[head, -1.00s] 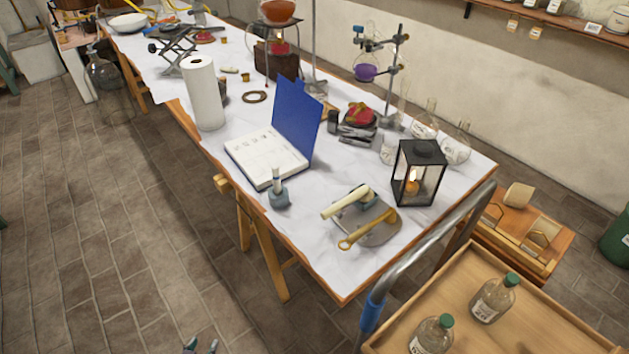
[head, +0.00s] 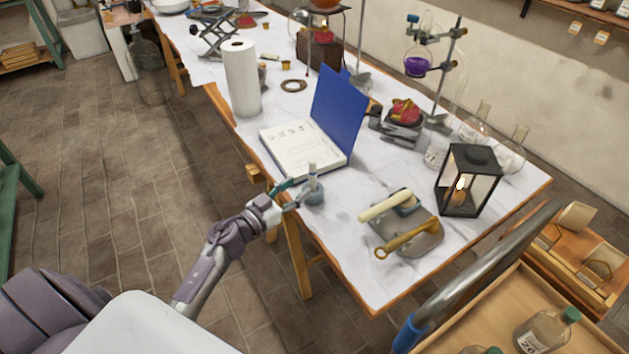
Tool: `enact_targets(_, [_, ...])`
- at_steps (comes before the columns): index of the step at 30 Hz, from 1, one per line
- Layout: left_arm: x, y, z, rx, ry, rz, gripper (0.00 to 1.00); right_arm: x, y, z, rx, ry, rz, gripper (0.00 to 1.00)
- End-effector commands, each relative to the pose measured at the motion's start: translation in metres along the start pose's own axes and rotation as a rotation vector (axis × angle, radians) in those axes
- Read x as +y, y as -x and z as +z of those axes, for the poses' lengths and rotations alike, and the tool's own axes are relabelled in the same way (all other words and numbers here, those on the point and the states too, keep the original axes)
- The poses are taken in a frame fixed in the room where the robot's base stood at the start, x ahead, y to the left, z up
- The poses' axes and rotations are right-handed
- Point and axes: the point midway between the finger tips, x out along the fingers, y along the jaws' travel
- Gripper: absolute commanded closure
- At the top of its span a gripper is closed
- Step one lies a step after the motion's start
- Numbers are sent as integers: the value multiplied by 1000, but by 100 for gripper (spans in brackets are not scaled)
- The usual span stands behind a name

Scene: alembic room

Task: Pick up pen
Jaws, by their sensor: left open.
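A slim pale upright piece, which looks like the pen (head: 313,176), stands in a small blue-grey pot (head: 313,196) near the table's front edge. My left gripper (head: 289,191) is open just left of the pot, with its teal-tipped fingers pointing at it. One finger reaches close to the pen's lower part; I cannot tell whether it touches. Nothing is seen between the fingers. My right gripper is not in view.
An open book with a blue cover (head: 341,112) lies just behind the pot. A paper roll (head: 241,80) stands further left. A grey slab (head: 418,238) with tools and a black lantern (head: 468,182) are to the right. A wooden tray with bottles (head: 500,303) is at lower right.

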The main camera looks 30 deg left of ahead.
Motion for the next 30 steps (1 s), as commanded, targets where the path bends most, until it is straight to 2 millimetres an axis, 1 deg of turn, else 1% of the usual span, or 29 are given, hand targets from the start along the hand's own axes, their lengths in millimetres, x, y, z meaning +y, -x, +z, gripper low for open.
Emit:
enact_targets(1, [0, -5, -1, 1, 1, 0, 50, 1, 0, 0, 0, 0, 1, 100])
enact_targets(5, [1, -12, -1, 1, 2, -1, 50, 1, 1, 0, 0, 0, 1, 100])
enact_targets(7, [3, -19, -4, 2, 2, -1, 50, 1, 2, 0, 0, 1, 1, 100])
enact_targets(11, [8, -40, -9, 4, 3, 0, 50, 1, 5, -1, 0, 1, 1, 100])
enact_targets(15, [8, -56, -7, 1, 1, -1, 50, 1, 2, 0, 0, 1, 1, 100])
enact_targets(18, [8, -61, -7, 0, 2, 0, 50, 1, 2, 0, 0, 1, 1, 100])
enact_targets(24, [8, -61, -7, 0, 1, 0, 50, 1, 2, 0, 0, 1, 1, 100])
enact_targets(26, [8, -61, -7, 0, 1, 0, 60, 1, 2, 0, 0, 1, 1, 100])
enact_targets(30, [8, -61, -7, 0, 1, 0, 84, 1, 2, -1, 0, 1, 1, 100])
